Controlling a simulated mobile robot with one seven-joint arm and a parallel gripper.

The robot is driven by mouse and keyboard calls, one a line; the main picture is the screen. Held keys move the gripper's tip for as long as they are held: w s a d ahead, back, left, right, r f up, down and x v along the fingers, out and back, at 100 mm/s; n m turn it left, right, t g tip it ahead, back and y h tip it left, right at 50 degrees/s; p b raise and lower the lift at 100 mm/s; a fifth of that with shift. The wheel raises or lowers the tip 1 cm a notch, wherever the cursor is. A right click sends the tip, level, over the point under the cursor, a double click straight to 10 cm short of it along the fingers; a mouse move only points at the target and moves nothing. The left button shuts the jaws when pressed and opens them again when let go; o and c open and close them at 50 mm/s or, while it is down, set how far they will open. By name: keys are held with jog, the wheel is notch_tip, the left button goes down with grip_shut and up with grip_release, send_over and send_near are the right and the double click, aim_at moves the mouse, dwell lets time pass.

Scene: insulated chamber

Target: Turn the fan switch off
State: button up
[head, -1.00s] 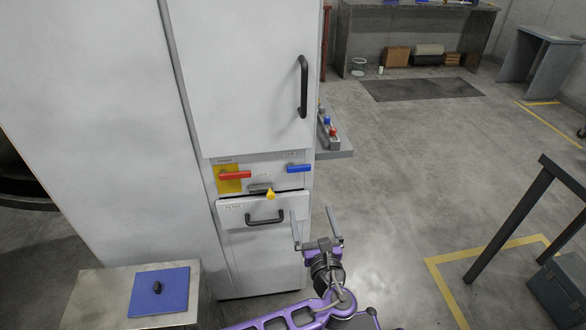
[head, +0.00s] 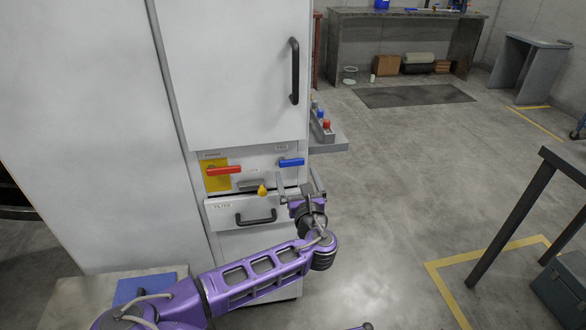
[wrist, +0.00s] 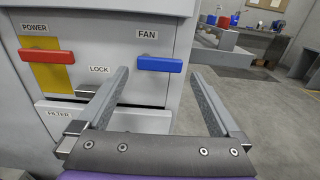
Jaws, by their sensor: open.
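The fan switch is a blue lever (head: 291,162) at the right of the cabinet's control panel. In the wrist view the blue lever (wrist: 160,64) lies level under the FAN label, between the lines of my two fingers and beyond their tips. My gripper (head: 297,186) is open and empty, just in front of the panel and a little below the lever. In the wrist view the open fingers of my gripper (wrist: 158,82) point at the panel. I cannot tell whether either finger touches anything.
A red POWER lever (wrist: 46,56) on a yellow plate sits left of the fan switch. A yellow knob (head: 262,190) sticks out near the LOCK label. Below is the FILTER drawer (head: 240,211) with a black handle. A grey side shelf (head: 328,143) juts out at right.

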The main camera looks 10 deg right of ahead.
aim_at(292, 163)
jog(key=shift+w, duration=2.7)
jog(key=c, duration=1.1)
jog(key=shift+o, duration=0.2)
